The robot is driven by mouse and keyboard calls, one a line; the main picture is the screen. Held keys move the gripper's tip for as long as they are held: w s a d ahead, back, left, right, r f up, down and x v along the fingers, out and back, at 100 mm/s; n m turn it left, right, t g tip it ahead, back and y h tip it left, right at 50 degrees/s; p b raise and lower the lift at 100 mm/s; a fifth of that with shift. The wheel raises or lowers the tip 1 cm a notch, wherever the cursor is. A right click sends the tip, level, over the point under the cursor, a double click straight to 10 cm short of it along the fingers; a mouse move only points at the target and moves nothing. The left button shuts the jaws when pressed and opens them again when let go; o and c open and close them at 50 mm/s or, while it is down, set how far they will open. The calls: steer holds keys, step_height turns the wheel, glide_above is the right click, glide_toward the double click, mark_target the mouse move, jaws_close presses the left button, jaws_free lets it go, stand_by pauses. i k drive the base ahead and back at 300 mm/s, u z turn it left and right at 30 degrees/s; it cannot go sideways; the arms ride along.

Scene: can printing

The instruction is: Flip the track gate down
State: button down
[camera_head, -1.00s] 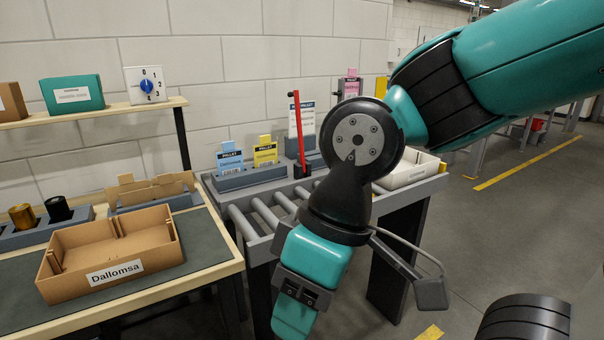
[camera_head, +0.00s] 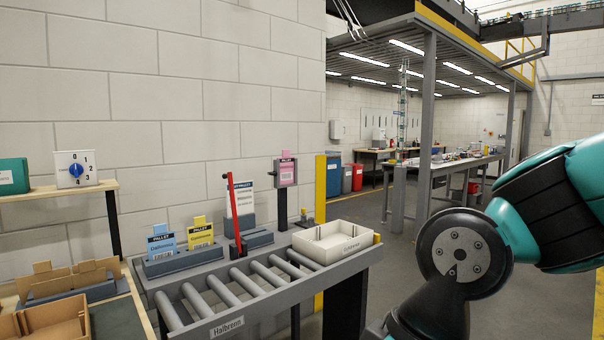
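The track gate appears to be the red bar (camera_head: 234,212) standing nearly upright, leaning slightly, at the back edge of the roller track (camera_head: 172,311). It rises from a small dark mount (camera_head: 238,251). My arm's wrist shows at the lower right, well to the right of the gate and nearer the camera. My gripper itself is below the picture's edge, so its fingers are hidden.
A white tray (camera_head: 335,257) sits at the track's right end. Blue (camera_head: 163,246) and yellow (camera_head: 201,236) pallet cards stand behind the rollers, left of the bar. A pink card (camera_head: 287,171) is on a post. The visible rollers are bare. Open floor lies right of the track.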

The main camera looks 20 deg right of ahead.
mark_target(228, 176)
steer(key=z, duration=0.15)
steer(key=k, duration=0.2)
steer(key=z, duration=0.85)
steer(key=i, duration=1.9)
steer(key=u, duration=0.35)
steer(key=i, duration=0.55)
steer(key=u, duration=1.3)
steer(key=i, duration=0.55)
steer(key=u, duration=0.5)
